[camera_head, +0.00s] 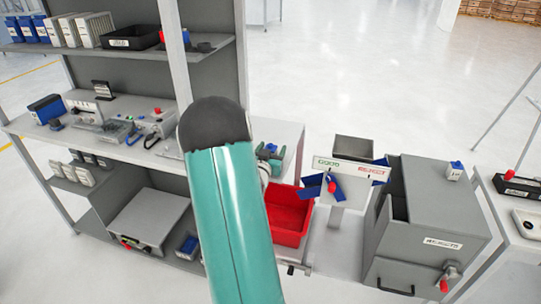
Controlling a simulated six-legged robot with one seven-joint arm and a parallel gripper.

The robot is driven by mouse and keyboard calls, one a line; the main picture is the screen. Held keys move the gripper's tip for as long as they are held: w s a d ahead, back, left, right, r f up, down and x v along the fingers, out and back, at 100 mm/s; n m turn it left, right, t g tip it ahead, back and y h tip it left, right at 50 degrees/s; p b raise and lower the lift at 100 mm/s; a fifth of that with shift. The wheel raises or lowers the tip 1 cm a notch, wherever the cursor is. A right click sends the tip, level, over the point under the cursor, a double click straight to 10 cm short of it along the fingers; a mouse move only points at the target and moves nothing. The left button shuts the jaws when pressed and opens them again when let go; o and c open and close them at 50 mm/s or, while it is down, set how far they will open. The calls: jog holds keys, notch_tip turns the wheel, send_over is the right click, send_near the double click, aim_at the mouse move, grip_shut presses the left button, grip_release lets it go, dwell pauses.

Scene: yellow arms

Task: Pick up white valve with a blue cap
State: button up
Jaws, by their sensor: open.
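A small white object with a blue cap (455,171), which looks like the valve, stands upright on top of the grey cabinet (440,212) at the right. Nothing touches it from the side. My teal arm link with its dark rounded end fills the middle of the view, well left of the valve. My gripper's fingers do not show; the arm hides part of the bench behind it.
A red bin (288,222) sits between my arm and the cabinet. A signed stand (350,168) with blue trays is left of the cabinet. A shelf unit (120,148) with several devices fills the left. Open floor lies behind.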

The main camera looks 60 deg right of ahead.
jog(key=shift+w+d, duration=0.1)
jog(key=shift+d, duration=0.25)
jog(key=c, duration=1.1)
jog(key=shift+r, duration=0.1)
jog(key=shift+a+r, duration=0.2)
jog(key=shift+r, duration=0.05)
jog(key=s+a, duration=0.2)
jog(key=a, duration=1.5)
jog(key=shift+s+a, duration=0.25)
jog(key=shift+s, duration=0.15)
